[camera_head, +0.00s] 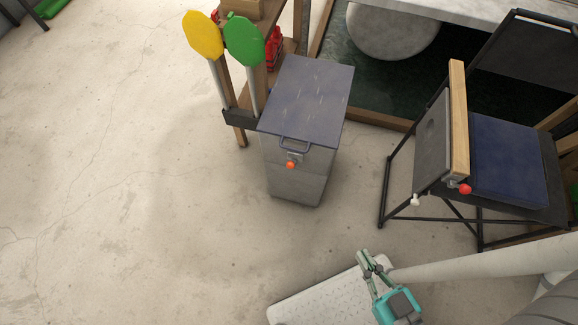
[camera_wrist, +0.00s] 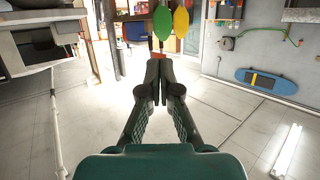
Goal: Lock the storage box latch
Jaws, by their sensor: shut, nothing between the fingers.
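The storage box (camera_head: 298,172) is a tall grey bin with a scratched blue-grey lid (camera_head: 308,97), standing on the concrete floor near the picture's middle. The lid lies down over the box. A latch (camera_head: 292,159) with an orange-red knob sits on the front face, just below a metal handle (camera_head: 295,144). Whether the latch is locked cannot be told. My gripper (camera_head: 367,254) is below and to the right of the box, well apart from it. In the wrist view my gripper (camera_wrist: 158,65) is shut and empty, its fingertips together.
A folding chair with a blue seat (camera_head: 508,158) stands to the right. Yellow (camera_head: 203,36) and green (camera_head: 245,41) paddles stand at the box's back left, by a wooden shelf. A white textured mat (camera_head: 320,300) lies below my gripper. The floor left and in front is clear.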

